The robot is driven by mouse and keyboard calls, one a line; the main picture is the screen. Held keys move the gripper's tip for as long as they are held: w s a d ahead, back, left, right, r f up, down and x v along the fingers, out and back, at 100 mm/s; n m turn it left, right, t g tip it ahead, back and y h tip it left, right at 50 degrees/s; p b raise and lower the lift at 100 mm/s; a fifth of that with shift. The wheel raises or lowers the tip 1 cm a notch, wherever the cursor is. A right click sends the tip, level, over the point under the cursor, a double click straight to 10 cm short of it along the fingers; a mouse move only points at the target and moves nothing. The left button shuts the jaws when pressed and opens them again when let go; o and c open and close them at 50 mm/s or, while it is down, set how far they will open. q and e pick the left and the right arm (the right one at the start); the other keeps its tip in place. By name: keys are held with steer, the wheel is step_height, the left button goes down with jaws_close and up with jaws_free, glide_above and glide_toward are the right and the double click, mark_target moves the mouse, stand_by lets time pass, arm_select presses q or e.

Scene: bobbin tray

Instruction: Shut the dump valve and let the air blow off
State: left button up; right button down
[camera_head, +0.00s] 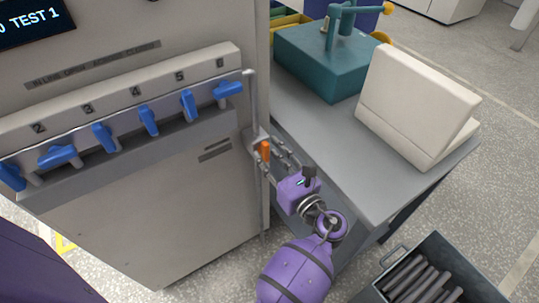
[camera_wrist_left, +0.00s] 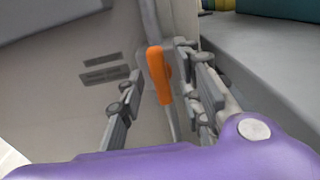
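The dump valve's orange handle (camera_head: 264,150) sits on a grey pipe at the right edge of the cabinet. It points roughly downward along the pipe and also shows in the left wrist view (camera_wrist_left: 160,75). My left gripper (camera_head: 273,160) is at the handle with its fingers apart. In the left wrist view one finger is on each side of the handle, with gaps visible; contact is not clear. The valve body is partly hidden by the right finger. My right gripper is not in view.
The cabinet front (camera_head: 130,215) carries a row of blue-handled valves (camera_head: 148,120) under a display. A grey bench (camera_head: 310,125) to the right holds a teal machine (camera_head: 325,62) and a cream box (camera_head: 415,105). A dark bin (camera_head: 440,250) of rods stands lower right.

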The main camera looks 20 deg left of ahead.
arm_select(q)
jaws_close()
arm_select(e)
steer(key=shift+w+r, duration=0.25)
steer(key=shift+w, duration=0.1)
